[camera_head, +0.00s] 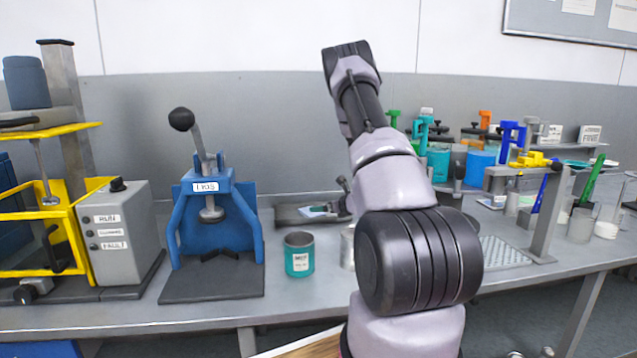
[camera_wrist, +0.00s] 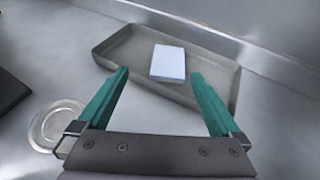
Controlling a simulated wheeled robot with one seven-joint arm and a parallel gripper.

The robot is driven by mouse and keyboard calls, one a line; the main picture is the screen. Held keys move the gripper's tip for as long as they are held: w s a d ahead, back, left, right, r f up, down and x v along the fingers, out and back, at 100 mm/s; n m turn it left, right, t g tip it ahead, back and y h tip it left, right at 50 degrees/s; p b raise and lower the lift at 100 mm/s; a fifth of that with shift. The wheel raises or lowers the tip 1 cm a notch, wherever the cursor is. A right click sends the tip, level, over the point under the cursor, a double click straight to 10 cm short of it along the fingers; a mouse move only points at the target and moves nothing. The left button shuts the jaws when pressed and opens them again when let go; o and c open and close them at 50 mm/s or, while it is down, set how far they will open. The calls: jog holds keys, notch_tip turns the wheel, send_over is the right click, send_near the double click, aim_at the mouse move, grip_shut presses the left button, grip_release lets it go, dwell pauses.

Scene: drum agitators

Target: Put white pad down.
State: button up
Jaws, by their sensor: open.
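The white pad (camera_wrist: 167,62) is a small pale block. It lies flat inside a shallow grey tray (camera_wrist: 122,45), apart from the tray's walls as far as I can see. My gripper (camera_wrist: 160,74) is open, with its two teal fingers spread wide and nothing held between them. In the wrist view the pad shows between and just beyond the fingertips; the height gap cannot be judged. In the head view the tray (camera_head: 287,214) is on the bench behind my arm, and part of it is hidden.
A round clear dish (camera_wrist: 57,125) sits left of my gripper. A teal can (camera_head: 299,255) stands in front of the tray, with a blue lever press (camera_head: 215,225) to its left. Several coloured clamps and jars crowd the bench at right. The back wall is close behind the tray.

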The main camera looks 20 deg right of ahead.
jog(key=s+a+r+n+g+y, duration=0.1)
jog(key=s+a+r+n+y, duration=0.2)
jog(key=a+r, duration=0.4)
jog(key=s+a+r+n+g+y, duration=0.2)
jog(key=a+r+n, duration=0.3)
jog(key=a+r, duration=0.15)
jog(key=s+a+r+n+g+y, duration=0.1)
jog(key=s+a+r+n+y, duration=0.2)
jog(key=a+r, duration=0.45)
jog(key=s+a+r+n+g+h, duration=0.1)
jog(key=s+a+r+n+g, duration=0.1)
jog(key=s+a+r+n, duration=0.3)
jog(key=s+a+r+n+g, duration=0.1)
jog(key=s+r+n+g, duration=0.15)
jog(key=s, duration=0.35)
jog(key=s+d+r+n+h, duration=0.1)
jog(key=s+n+h, duration=0.1)
jog(key=s, duration=0.4)
jog(key=s+d+r+n+t+h, duration=0.1)
jog(key=s+r+n+h, duration=0.1)
jog(key=s+n, duration=0.3)
jog(key=s+d+r+n+t+h, duration=0.1)
jog(key=s+d+r+n+h, duration=0.1)
jog(key=s, duration=0.5)
jog(key=shift+s+n+h, duration=0.25)
jog(key=shift+n+h, duration=0.35)
jog(key=shift+n, duration=0.55)
